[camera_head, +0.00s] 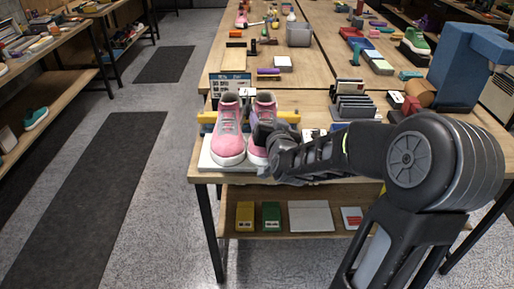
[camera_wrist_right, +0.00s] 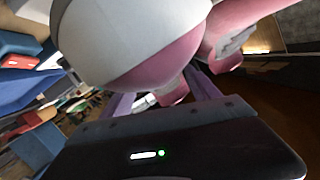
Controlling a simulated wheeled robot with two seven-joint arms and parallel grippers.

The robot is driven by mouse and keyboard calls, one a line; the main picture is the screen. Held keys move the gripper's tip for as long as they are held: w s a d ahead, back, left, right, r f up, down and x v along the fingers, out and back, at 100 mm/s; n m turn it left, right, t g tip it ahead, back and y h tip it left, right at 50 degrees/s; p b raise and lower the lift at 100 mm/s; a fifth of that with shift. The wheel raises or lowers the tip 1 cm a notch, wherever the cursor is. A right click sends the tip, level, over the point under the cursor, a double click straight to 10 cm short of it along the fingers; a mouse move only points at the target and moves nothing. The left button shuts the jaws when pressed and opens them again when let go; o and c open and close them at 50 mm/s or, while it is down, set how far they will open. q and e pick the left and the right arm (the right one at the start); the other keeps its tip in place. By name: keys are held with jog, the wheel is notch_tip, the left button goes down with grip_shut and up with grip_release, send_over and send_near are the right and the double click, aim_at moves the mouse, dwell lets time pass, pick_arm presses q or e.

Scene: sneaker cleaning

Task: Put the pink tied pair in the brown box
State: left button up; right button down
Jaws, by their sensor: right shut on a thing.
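The pink pair of sneakers (camera_head: 229,133) with white toes stands side by side at the near left end of the wooden table, on a pale mat or board (camera_head: 205,157). My right gripper (camera_head: 262,140) is at the right-hand shoe and is shut on the pair. The right wrist view shows the pink and white shoe (camera_wrist_right: 150,35) close up between the fingers, with the second shoe beside it. The gripper and arm hide part of the right-hand shoe. The lace tie is too small to make out. I cannot make out a brown box for certain. My left gripper is not in view.
A yellow bar (camera_head: 292,116) lies behind the shoes. A dark rack (camera_head: 354,106) and a blue stand (camera_head: 460,68) are to the right. A lower shelf (camera_head: 258,233) holds small boxes. The grey floor to the left is open, with dark mats (camera_head: 85,190).

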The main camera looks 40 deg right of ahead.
jog(key=shift+f, duration=2.3)
jog(key=shift+f, duration=0.1)
jog(key=shift+f, duration=2)
jog(key=shift+f, duration=0.15)
jog(key=shift+c, duration=0.9)
grip_release()
